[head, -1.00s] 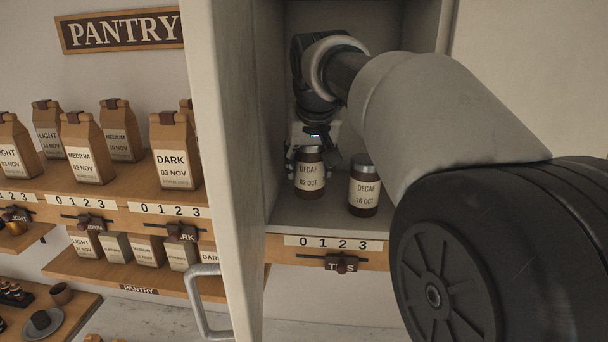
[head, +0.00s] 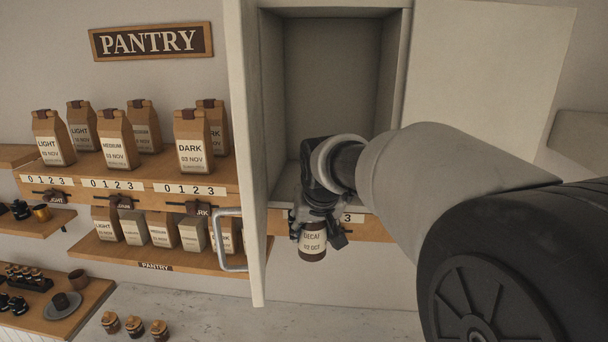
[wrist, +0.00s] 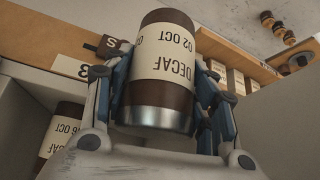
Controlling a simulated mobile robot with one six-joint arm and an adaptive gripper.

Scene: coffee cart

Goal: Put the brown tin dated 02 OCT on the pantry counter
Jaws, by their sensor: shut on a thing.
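The brown tin labelled DECAF 02 OCT (head: 312,243) hangs in front of the cupboard's shelf edge, in the air. In the wrist view the tin (wrist: 165,75) lies between both fingers, its label upside down and its silver lid toward the palm. My gripper (head: 318,232) is shut on it. The pale pantry counter (head: 350,312) runs along the bottom of the head view, below the tin, with a clear stretch there.
The other DECAF tin, 16 OCT (wrist: 62,135), stands in the cupboard in the wrist view; my arm hides it in the head view. The open cupboard door (head: 246,160) with its handle (head: 222,240) stands left of the tin. Several small jars (head: 134,326) stand on the counter at left.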

